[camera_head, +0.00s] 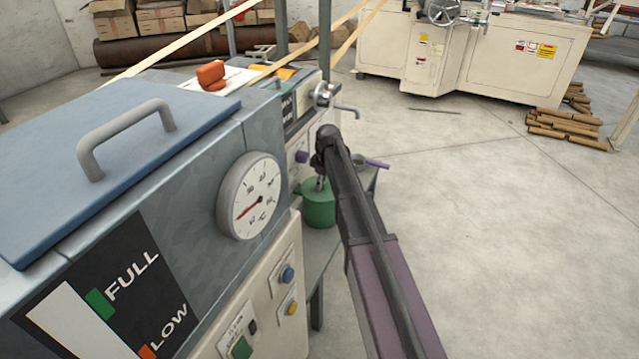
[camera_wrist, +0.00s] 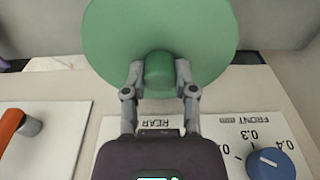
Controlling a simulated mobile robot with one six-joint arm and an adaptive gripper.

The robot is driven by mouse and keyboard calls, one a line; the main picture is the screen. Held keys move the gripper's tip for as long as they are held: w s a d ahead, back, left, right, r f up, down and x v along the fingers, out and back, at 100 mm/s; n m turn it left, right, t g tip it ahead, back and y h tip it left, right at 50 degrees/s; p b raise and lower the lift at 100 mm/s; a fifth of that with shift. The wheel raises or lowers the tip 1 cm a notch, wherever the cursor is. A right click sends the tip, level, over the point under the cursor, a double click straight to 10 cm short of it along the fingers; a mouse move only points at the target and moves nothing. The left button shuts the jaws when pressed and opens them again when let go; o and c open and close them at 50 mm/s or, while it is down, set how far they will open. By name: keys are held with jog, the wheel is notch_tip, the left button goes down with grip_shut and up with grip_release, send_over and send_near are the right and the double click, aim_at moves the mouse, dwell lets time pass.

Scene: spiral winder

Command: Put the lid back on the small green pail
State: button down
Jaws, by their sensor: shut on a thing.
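In the wrist view, my gripper (camera_wrist: 160,78) is shut on the knob of the round green lid (camera_wrist: 205,32), one finger on each side. The lid fills the top middle of that view and hides what lies behind it. In the head view, the small green pail (camera_head: 320,212) stands on a grey stand beside the machine, partly behind my arm. My gripper (camera_head: 320,184) points down at the pail's top. The lid and pail are the same green there, so I cannot tell whether the lid touches the rim or hangs just above it.
A pan-like thing with a purple handle (camera_head: 376,164) is just right of the pail, behind my arm. The machine's control panel (camera_head: 288,262), gauge (camera_head: 251,196) and crank (camera_head: 345,110) are close on the left. A blue knob (camera_wrist: 268,163) shows in the wrist view. Open floor lies right.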

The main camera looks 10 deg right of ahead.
jog(key=shift+c, duration=1.6)
grip_release()
jog(key=o, duration=0.3)
jog(key=shift+r, duration=0.1)
jog(key=shift+r+p, duration=3.4)
jog(key=shift+p, duration=0.15)
grip_shut()
